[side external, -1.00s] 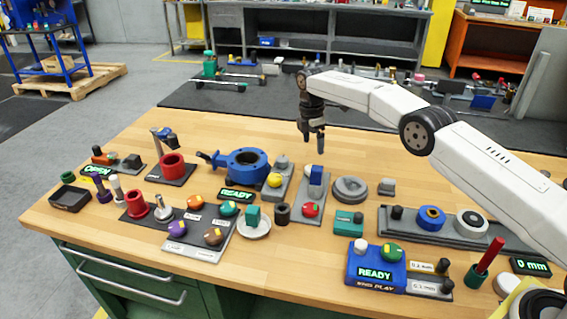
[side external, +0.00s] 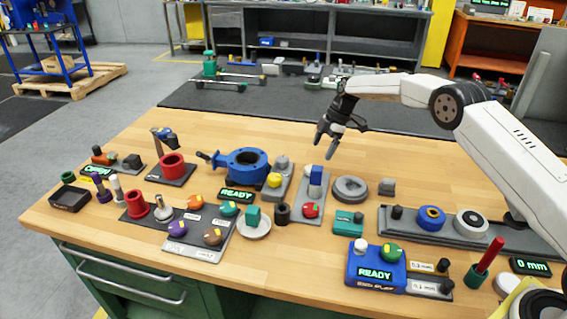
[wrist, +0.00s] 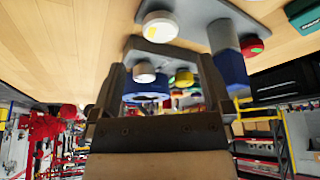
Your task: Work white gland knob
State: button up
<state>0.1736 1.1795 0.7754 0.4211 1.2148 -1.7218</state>
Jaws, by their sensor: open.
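A white knob (side external: 307,169) shows at the far end of a grey plate (side external: 320,205) that also carries a blue block (side external: 316,180) and a red knob (side external: 311,210). In the wrist view a white knob with a yellow mark (wrist: 158,26) appears beyond my fingers, near the top; it looks like the same one. My gripper (side external: 327,148) is tilted in the air above the table, behind the plate. It also shows in the wrist view (wrist: 160,78) with its fingers apart and nothing held between them.
A blue valve body (side external: 245,166) and a yellow knob (side external: 274,180) stand left of the plate. A grey ring (side external: 350,190) stands to its right. Another white knob (side external: 361,245) is on a blue box (side external: 376,272) nearer the front. Bare wood lies behind the plate.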

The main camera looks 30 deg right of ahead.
jog(key=shift+x, duration=3.35)
jog(key=c, duration=1.3)
